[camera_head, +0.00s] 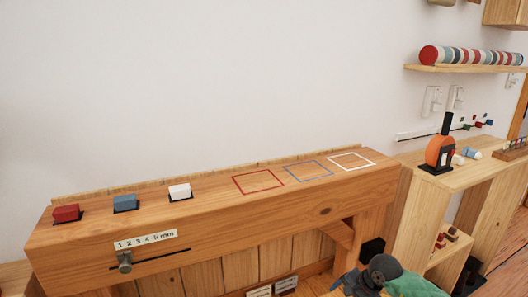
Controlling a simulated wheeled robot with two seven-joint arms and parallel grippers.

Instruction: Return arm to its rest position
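Neither of my grippers shows in the head view, and I cannot make out either arm. A wooden bench (215,213) runs along the wall.
A slider knob (124,262) sits under a number strip (146,239) on the bench front. A dark rounded object (382,268) and green material (412,285) lie at the bottom. A right-hand shelf unit (412,190) holds an orange-black item (439,151). A wall shelf (465,69) bears a striped roll (470,56).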

